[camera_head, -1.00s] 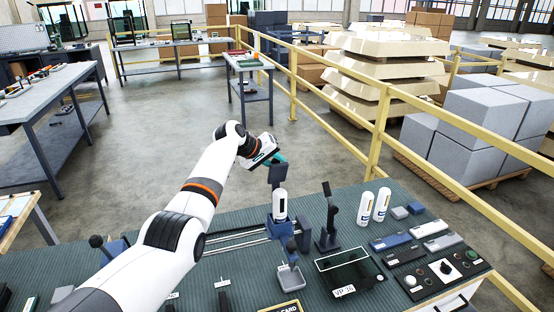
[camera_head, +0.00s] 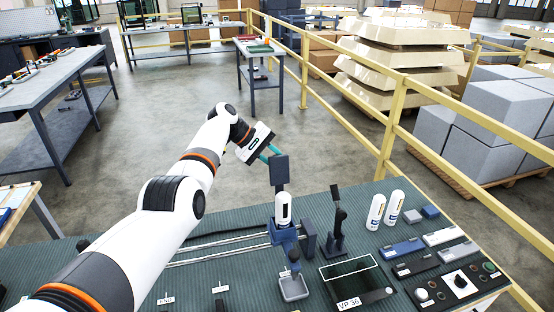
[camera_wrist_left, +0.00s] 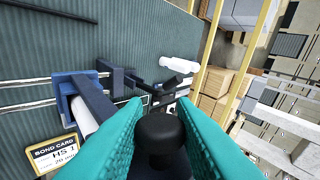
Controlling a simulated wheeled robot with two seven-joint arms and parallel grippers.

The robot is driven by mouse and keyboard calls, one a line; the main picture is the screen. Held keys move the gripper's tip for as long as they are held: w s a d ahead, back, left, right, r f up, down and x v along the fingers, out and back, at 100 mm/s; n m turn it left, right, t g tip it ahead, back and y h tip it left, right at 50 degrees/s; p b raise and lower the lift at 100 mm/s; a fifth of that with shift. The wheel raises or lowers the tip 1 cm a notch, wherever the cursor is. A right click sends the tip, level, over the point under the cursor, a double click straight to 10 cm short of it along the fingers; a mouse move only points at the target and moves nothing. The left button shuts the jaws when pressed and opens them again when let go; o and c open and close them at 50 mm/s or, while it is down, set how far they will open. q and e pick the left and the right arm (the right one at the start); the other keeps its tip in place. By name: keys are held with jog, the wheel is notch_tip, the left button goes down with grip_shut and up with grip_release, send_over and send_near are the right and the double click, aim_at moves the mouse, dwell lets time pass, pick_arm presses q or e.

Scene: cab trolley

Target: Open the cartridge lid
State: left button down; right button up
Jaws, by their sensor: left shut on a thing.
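The lid (camera_head: 280,170) is a dark flat plate standing raised above the white cartridge (camera_head: 283,208). The cartridge stands upright in a blue carriage (camera_head: 283,236) on the green ribbed bench. My left gripper (camera_head: 270,151) is at the lid's upper left. In the left wrist view its teal fingertips (camera_wrist_left: 145,130) are shut on a round black knob (camera_wrist_left: 160,135), and a dark arm leads back to the blue carriage (camera_wrist_left: 68,92). The cartridge (camera_wrist_left: 84,120) is partly covered by that arm in the wrist view. My right gripper is out of view.
A dark lever (camera_head: 336,215) stands right of the carriage. A box labelled VP 36 (camera_head: 352,282) and a knob panel (camera_head: 460,282) are in front. A yellow railing (camera_head: 400,100) runs behind the bench.

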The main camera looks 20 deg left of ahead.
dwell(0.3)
pick_arm(q)
jog(key=c, duration=1.2)
grip_release()
jog(key=shift+w+f, duration=0.1)
jog(key=shift+c, duration=0.2)
jog(key=b+v, duration=0.2)
jog(key=v, duration=1)
jog(key=shift+b, duration=0.3)
jog(key=shift+f, duration=0.1)
